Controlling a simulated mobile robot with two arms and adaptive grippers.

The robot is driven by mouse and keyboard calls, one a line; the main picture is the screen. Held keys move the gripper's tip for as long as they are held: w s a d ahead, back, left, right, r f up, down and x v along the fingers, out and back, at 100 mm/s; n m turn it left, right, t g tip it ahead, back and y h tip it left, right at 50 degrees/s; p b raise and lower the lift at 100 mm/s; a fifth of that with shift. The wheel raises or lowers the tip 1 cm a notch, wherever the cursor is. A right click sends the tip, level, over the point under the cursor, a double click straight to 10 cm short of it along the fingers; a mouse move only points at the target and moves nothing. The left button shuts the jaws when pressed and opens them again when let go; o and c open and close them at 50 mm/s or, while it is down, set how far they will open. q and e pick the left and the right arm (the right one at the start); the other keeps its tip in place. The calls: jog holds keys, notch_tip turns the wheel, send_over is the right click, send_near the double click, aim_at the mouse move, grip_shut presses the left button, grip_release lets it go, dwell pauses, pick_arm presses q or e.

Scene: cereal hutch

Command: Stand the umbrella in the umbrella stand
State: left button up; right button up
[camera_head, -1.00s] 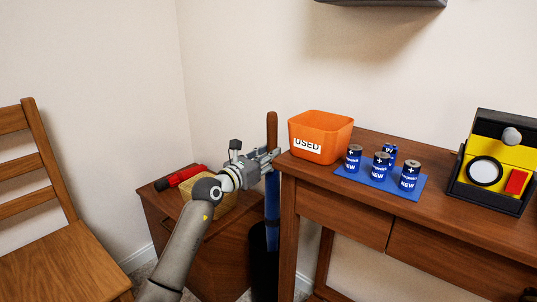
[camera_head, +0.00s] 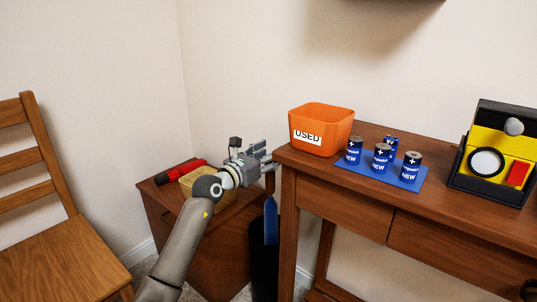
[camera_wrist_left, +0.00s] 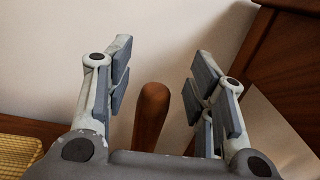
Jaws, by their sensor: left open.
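The umbrella has a brown wooden handle (camera_wrist_left: 151,117) and a blue folded canopy (camera_head: 271,221). It is upright, its lower part hidden inside the black umbrella stand (camera_head: 263,262) between the small cabinet and the desk. My left gripper (camera_head: 264,158) is open just above the handle, beside the desk's left corner. In the left wrist view, the handle's rounded top shows between the spread fingers of this gripper (camera_wrist_left: 162,85), with gaps on both sides. My right gripper is in neither view.
The desk (camera_head: 340,190) bears an orange USED bin (camera_head: 321,128), several batteries on a blue mat (camera_head: 408,185) and a yellow-black device (camera_head: 495,155). A red flashlight (camera_head: 181,172) and a yellowish basket (camera_head: 188,184) are on the small cabinet (camera_head: 165,212). A wooden chair (camera_head: 60,250) stands left.

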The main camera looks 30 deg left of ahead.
pick_arm(q)
jog(key=shift+f, duration=0.1)
jog(key=shift+s, duration=0.3)
jog(key=s+a, duration=0.1)
jog(key=s, duration=1)
jog(key=shift+s, duration=0.2)
jog(key=shift+f, duration=0.1)
dwell(0.4)
